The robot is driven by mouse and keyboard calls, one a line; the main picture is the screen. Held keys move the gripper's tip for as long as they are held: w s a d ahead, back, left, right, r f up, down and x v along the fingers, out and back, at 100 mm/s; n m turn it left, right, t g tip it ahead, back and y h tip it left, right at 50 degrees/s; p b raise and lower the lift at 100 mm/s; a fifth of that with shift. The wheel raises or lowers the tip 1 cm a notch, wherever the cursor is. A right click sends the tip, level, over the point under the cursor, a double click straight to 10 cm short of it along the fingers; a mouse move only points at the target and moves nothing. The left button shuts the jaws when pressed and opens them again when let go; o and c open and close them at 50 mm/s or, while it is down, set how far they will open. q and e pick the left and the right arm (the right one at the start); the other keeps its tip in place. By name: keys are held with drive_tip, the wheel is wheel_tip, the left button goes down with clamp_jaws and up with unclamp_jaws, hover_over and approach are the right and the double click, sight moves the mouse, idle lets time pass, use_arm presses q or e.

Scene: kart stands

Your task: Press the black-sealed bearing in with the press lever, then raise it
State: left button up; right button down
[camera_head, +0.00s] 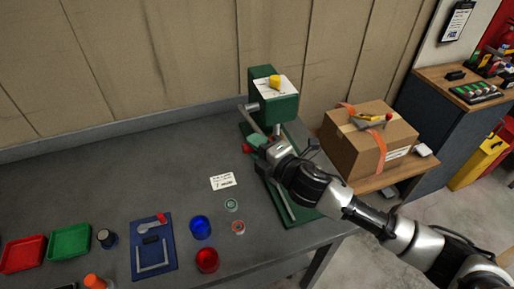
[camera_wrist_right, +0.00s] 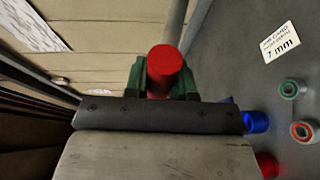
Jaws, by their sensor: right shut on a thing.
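The green press (camera_head: 275,108) stands at the back right of the grey bench, with a silver lever (camera_head: 254,122) on its left side. The lever's red knob (camera_head: 246,148) is low in front of the press; it also shows in the right wrist view (camera_wrist_right: 165,68). My right gripper (camera_head: 257,142) is shut on this knob, which sits between its green fingertips in the wrist view. My right arm covers the front of the press bed, and I cannot make out a black-sealed bearing. My left gripper is not in view.
A card marked 7 mm (camera_head: 222,181), a green-ringed part (camera_head: 231,205) and a red-ringed part (camera_head: 238,227) lie left of the press. Blue (camera_head: 200,227) and red (camera_head: 207,261) cups stand nearer. A cardboard box (camera_head: 368,145) is at right. The bench's back left is clear.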

use_arm(q)
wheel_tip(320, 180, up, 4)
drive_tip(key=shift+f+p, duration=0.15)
drive_tip(key=shift+p, duration=1.1)
use_arm(e)
drive_tip(key=r, duration=0.1)
drive_tip(key=w+r, duration=0.1)
drive_tip(key=r, duration=0.2)
drive_tip(key=shift+w+a+r, duration=0.15)
drive_tip(key=shift+w+a, duration=0.05)
drive_tip(key=shift+a, duration=0.05)
drive_tip(key=shift+r, duration=0.1)
drive_tip(key=c, duration=1)
unclamp_jaws()
drive_tip(key=shift+o, duration=0.3)
drive_tip(key=shift+f, duration=0.2)
